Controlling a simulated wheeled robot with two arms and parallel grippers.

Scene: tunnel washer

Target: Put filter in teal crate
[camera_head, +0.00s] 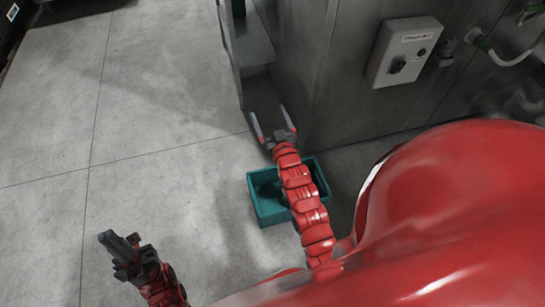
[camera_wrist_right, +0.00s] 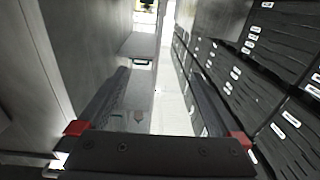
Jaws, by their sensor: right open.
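The teal crate (camera_head: 256,204) stands on the floor, partly hidden under my right arm. Something dark shows inside it, but I cannot tell whether it is an object or shadow. My right gripper (camera_head: 269,127) is open above and beyond the crate, beside the grey machine. In the right wrist view its two fingers (camera_wrist_right: 158,78) stand wide apart with nothing between them. My left gripper (camera_head: 120,244) is low at the left over bare floor, its fingers close together, with nothing visible held. I cannot make out a filter in either view.
The grey metal machine (camera_head: 345,95) rises just right of my right gripper, with a control box (camera_head: 404,52) and a pale hose (camera_head: 505,57). Black labelled containers (camera_wrist_right: 270,85) line the right side of the right wrist view. The tiled floor (camera_head: 150,110) at left is clear.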

